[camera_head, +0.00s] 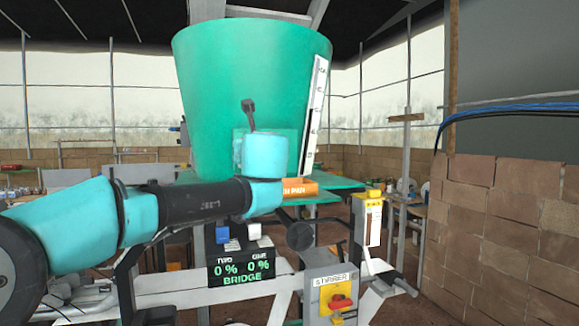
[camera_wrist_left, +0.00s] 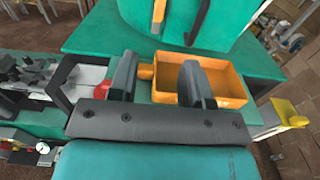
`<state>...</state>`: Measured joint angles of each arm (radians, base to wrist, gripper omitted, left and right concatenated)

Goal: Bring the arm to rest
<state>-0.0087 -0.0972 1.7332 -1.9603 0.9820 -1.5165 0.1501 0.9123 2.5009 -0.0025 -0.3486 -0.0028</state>
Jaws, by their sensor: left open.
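My left arm (camera_head: 160,203) reaches in from the left in the head view, in front of the big green tub. Its fingers are hidden there behind the wrist. In the left wrist view my left gripper (camera_wrist_left: 160,63) is open, its two dark fingers apart with nothing held between them. An orange tray (camera_wrist_left: 235,85) lies beyond and right of the fingers, and the right finger covers part of it. The tray (camera_head: 300,187) also shows beside the wrist in the head view. My right gripper is in neither view.
The green tub (camera_head: 235,65) stands on a green table, with a white scale strip (camera_head: 315,115) on its side. A STIRRER box (camera_head: 331,295) with a red knob stands front right. A brick wall (camera_head: 505,235) is at right.

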